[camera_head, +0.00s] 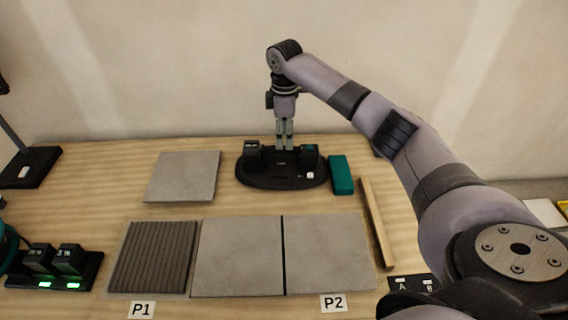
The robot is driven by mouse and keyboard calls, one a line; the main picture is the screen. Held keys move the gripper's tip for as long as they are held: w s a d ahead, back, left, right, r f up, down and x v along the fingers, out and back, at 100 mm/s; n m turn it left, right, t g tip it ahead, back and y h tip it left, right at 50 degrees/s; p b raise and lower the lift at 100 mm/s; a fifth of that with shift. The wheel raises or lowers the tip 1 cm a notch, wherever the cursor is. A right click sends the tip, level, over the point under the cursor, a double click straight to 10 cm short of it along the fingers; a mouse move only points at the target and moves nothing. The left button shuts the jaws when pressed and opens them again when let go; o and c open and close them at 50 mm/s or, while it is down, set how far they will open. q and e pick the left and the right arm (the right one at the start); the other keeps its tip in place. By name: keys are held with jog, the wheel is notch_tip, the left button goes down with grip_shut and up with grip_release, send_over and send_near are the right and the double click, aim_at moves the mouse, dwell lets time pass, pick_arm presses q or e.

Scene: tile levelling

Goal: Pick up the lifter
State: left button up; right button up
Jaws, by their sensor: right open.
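A device that looks like the lifter (262,181) stands at the back middle of the table. It has a black oval base and two dark upright blocks with small displays, one at each end. My right gripper (284,149) points straight down over its middle, with the fingertips between the two blocks. The gripper is open, with a narrow gap between the fingers. Whether the fingers touch the lifter I cannot tell, and they hide part of its middle. My left gripper is out of view.
A loose grey tile (183,176) lies left of the lifter. A teal block (342,175) and a wooden strip (376,222) lie to its right. In front are a ridged bed (155,257) at P1 and two grey tiles (238,257) (328,253). A dock (88,272) stands left.

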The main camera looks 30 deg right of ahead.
aim_at(284, 147)
jog(key=shift+w+f+p, duration=0.15)
jog(key=shift+f+p, duration=0.35)
jog(key=shift+f, duration=2.6)
jog(key=shift+f+p, duration=0.25)
jog(key=shift+p, duration=0.05)
jog(key=shift+c, duration=0.5)
grip_shut()
jog(key=shift+r, duration=0.1)
